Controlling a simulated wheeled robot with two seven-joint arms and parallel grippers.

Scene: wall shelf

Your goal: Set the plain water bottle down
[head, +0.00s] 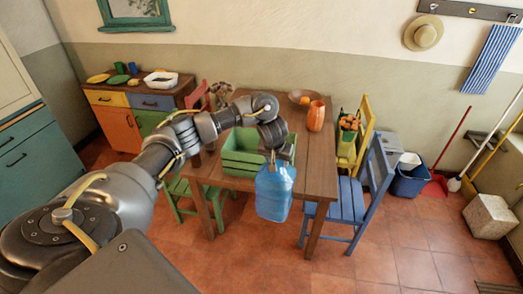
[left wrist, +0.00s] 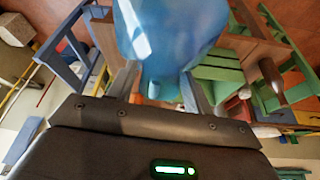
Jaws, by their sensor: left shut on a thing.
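A blue translucent water bottle (head: 274,192) hangs from my left gripper (head: 277,158) in the head view, in front of the near edge of the wooden table (head: 318,165). The left gripper is shut on the bottle's upper end. In the left wrist view the bottle (left wrist: 165,35) fills the top middle, between the two fingers (left wrist: 162,88). The bottle looks upright in the head view. Its top is hidden by the gripper. My right gripper is in neither view.
A green crate (head: 240,160) stands on the table, behind and left of the bottle. An orange vase (head: 316,115) and a brown bowl (head: 300,96) are at the table's far side. A blue chair (head: 352,200) stands at the right. Bare tabletop shows right of the crate.

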